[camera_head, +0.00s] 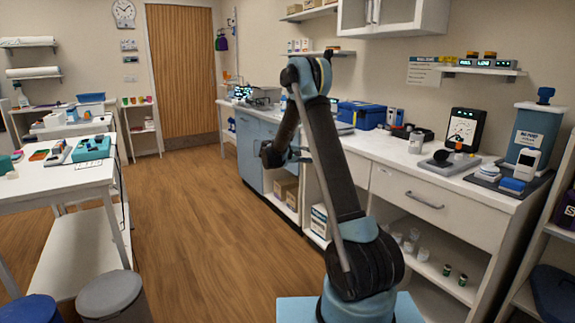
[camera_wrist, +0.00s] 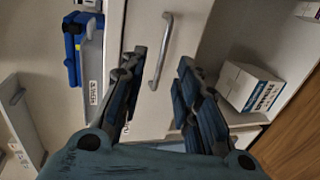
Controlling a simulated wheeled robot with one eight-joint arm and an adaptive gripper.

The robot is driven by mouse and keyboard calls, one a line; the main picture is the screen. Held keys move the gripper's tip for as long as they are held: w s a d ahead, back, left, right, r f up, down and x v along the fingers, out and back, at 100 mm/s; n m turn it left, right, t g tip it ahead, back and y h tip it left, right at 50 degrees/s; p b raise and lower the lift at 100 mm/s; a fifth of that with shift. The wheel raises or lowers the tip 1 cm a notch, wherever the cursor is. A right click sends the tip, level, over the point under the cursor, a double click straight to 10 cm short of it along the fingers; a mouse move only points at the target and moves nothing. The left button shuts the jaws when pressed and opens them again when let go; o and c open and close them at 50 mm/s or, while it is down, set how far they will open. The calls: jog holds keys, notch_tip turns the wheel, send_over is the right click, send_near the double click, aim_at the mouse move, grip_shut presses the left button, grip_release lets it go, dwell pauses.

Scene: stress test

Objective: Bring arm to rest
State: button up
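My arm stands bent in the head view, with its elbow raised and its forearm folded downward. My gripper (camera_wrist: 161,62) shows in the wrist view with its two dark fingers spread apart and nothing between them. In the head view the gripper is small and partly hidden behind my upper arm, in front of the blue-grey cabinet (camera_head: 258,140). A cabinet front with a metal handle (camera_wrist: 161,50) lies beyond the fingers, apparently apart from them.
A long counter (camera_head: 400,160) runs along the right wall, with a blue case (camera_head: 362,115) and devices on it. A white table (camera_head: 60,185) stands left, with a grey bin (camera_head: 112,296) near its end. A white box (camera_wrist: 250,88) sits on a shelf beyond the gripper. The wooden floor (camera_head: 195,230) between is clear.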

jog(key=s+d+r+m+g+y, duration=0.1)
jog(key=s+d+r+y, duration=0.15)
jog(key=s, duration=0.75)
jog(key=s+d+r+m+g+y, duration=0.1)
jog(key=s+d+r, duration=0.25)
jog(key=s, duration=0.55)
jog(key=s+d+r+m+g+y, duration=0.1)
jog(key=s+d+r+g+y, duration=0.15)
jog(key=s, duration=0.75)
jog(key=s+a+f+y, duration=0.2)
jog(key=s+f, duration=0.2)
jog(key=s, duration=0.6)
jog(key=s+a+f+m+y, duration=0.1)
jog(key=s+f, duration=0.3)
jog(key=s, duration=0.7)
jog(key=s+a+f+m+y, duration=0.1)
jog(key=s+f+y, duration=0.3)
jog(key=s, duration=0.7)
jog(key=shift+a+f, duration=0.2)
jog(key=shift+a, duration=0.65)
jog(key=shift+s+d+g, duration=0.1)
jog(key=shift+g, duration=0.15)
